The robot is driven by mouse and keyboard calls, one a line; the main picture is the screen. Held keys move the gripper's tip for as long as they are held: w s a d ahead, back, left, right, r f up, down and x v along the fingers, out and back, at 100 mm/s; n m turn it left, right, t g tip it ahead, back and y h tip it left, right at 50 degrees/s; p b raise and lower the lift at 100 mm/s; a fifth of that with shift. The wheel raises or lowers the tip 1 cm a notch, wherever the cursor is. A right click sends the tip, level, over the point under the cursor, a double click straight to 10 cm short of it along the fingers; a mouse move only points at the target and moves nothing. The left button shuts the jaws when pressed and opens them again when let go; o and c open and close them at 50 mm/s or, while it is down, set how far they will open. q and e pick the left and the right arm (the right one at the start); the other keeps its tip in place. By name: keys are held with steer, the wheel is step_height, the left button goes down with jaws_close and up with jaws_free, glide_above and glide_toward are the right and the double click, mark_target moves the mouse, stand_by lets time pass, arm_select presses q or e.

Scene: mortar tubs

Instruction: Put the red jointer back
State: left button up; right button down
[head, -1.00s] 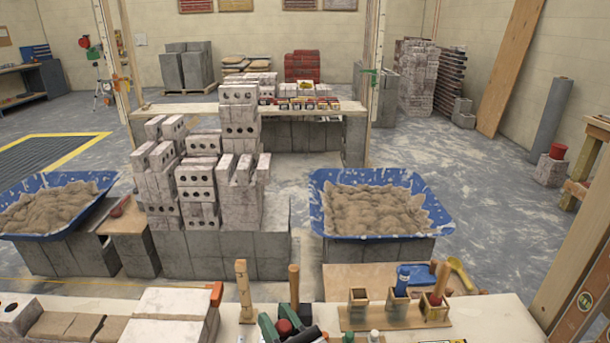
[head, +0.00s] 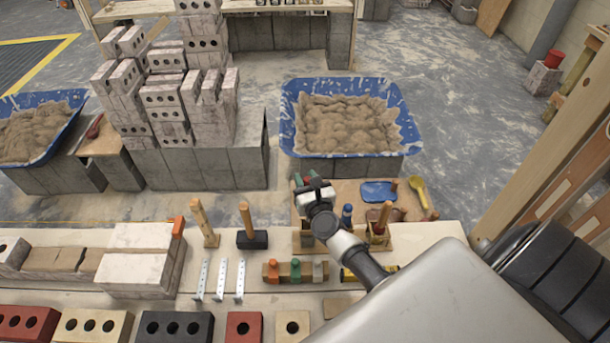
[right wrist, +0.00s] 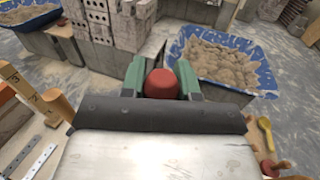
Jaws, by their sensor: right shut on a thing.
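The red jointer shows as a rounded red end (right wrist: 162,84) between the green fingers of my right gripper (right wrist: 162,80) in the right wrist view. The rest of it is hidden behind the gripper. In the head view my right gripper (head: 308,182) is above the wooden tool holder (head: 333,242) on the bench, over its left part, which it partly covers. A blue-handled tool (head: 347,213) and a brown-handled tool (head: 384,216) stand in the holder further right. My left gripper is not in view.
A small rack (head: 296,281) with coloured handles is in front. Metal strips (head: 220,280), bricks (head: 176,328) and a blue mortar tub (head: 408,145) lie around.

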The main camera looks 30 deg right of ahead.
steer(key=shift+d+f+b, duration=0.1)
steer(key=shift+f+b, duration=0.4)
steer(key=shift+f, duration=0.3)
step_height(320, 180, down, 10)
steer(key=b, duration=0.9)
steer(key=shift+r, duration=0.25)
steer(key=shift+f+b, duration=0.45)
steer(key=shift+b, duration=0.2)
steer(key=c, duration=0.8)
jaws_free()
steer(key=shift+o, duration=0.2)
steer(key=b+v, duration=0.1)
steer(key=v, duration=0.9)
steer(key=shift+s, duration=0.4)
steer(key=shift+s+f, duration=0.1)
